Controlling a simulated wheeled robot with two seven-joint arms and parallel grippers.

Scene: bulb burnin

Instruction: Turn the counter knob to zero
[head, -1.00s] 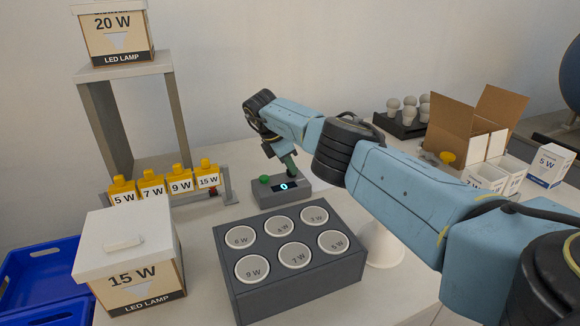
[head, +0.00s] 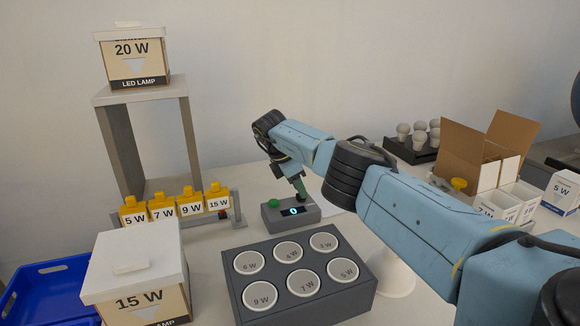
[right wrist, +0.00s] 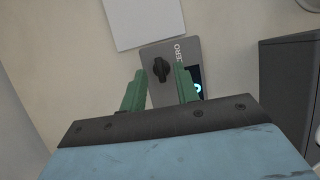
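The counter (head: 312,214) is a small grey box on the table with a green button and a display reading 0. Its black knob (right wrist: 160,70) shows in the right wrist view, near a "ZERO" marking partly cut by a finger. My right gripper (head: 300,190) is over the knob end of the counter. In the right wrist view its green fingers (right wrist: 158,80) are spread, with the knob between and just beyond the tips, touching neither. My left gripper is not in view.
A grey rack (head: 240,289) with several wattage-marked round sockets stands in front of the counter. Yellow-topped labelled holders (head: 163,208) are to its left, with a 15 W box (head: 135,268) nearer. An open carton (head: 465,150) and bulb tray (head: 405,150) are at right.

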